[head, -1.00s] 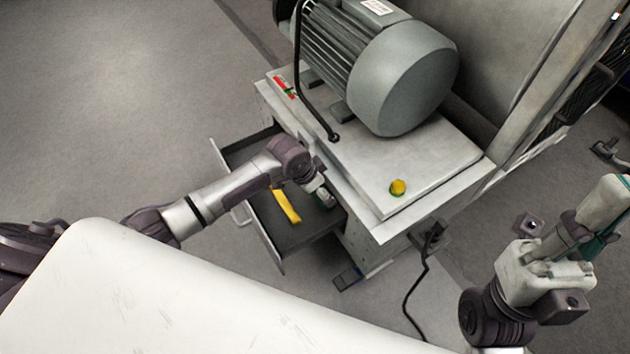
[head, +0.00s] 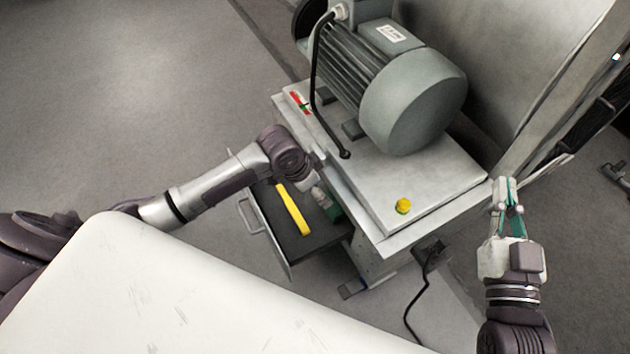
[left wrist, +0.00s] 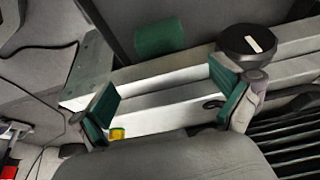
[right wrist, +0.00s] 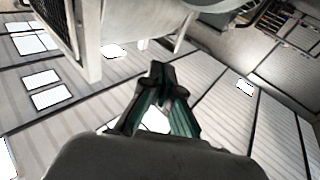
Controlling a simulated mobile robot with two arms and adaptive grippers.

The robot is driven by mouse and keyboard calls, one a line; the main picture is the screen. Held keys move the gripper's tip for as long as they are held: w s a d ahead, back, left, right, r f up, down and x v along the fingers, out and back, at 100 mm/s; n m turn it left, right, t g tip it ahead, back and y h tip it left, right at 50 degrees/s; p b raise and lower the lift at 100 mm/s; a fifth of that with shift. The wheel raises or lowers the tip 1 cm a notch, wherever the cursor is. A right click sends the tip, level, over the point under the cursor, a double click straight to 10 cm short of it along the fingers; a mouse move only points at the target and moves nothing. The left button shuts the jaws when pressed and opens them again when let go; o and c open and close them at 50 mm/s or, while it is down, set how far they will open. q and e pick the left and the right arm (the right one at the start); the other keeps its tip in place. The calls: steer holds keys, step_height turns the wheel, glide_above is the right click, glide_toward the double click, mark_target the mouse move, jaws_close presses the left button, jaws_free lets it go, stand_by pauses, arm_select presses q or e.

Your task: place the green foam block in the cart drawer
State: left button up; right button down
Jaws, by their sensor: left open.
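A green block (left wrist: 160,37) shows in the left wrist view, on a dark grey surface beyond my open fingers and apart from them. My left gripper (left wrist: 168,100) is open with nothing between its green pads. In the head view its arm reaches over the open cart drawer (head: 285,248), and the wrist hides part of it. A dark green patch at the drawer's right side could be a finger pad or the block; I cannot tell. My right gripper (head: 507,190) is raised right of the cart, its fingertips together and empty; it also shows in the right wrist view (right wrist: 160,75).
A long yellow object (head: 293,210) lies in the drawer. A black cable (head: 415,290) hangs at the cart's side. A black disc (left wrist: 248,42) lies near the green block.

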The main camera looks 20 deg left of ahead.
arm_select(q)
steer(key=s+d+r+n+t+h, duration=0.15)
steer(key=d+r+t+h, duration=0.35)
steer(key=d+r, duration=0.55)
steer(key=s+a+r+n+t+y, duration=0.1)
steer(key=s+a+r+t, duration=0.1)
steer(key=r+t, duration=0.3)
steer(key=s+a+r+n+t+y, duration=0.2)
steer(key=s+a+r+t, duration=0.1)
steer(key=r, duration=0.7)
steer(key=shift+s+a+r+t, duration=0.15)
steer(key=shift+a+r+t, duration=0.2)
steer(key=shift+t, duration=0.55)
steer(key=shift+f+y, duration=0.1)
steer(key=shift+y, duration=0.2)
